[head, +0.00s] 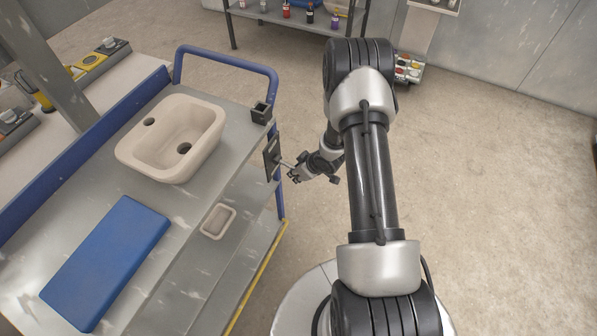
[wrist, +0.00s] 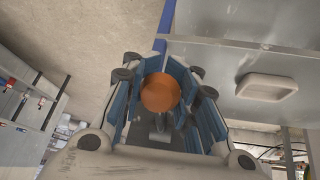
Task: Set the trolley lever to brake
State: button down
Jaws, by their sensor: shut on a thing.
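The trolley (head: 190,210) has a grey top and a blue push rail (head: 228,60). On its near right side is a dark plate (head: 271,158) with the thin lever (head: 287,164) sticking out towards my gripper. My gripper (head: 297,172) is at the lever's end, beside the trolley. In the wrist view my gripper (wrist: 160,110) has its blue-padded fingers around an orange round knob (wrist: 160,92), which is the lever's end, and is shut on it. The grey lever shaft shows just below the knob. Any brake marking on the plate is too small to read.
A shelf with bottles (head: 310,16) is at the back. The floor to the right is clear.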

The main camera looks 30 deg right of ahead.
jog(key=shift+a, duration=0.2)
jog(key=c, duration=1.5)
grip_release()
jog(key=o, duration=0.3)
jog(key=shift+d, duration=0.1)
jog(key=v, duration=1.2)
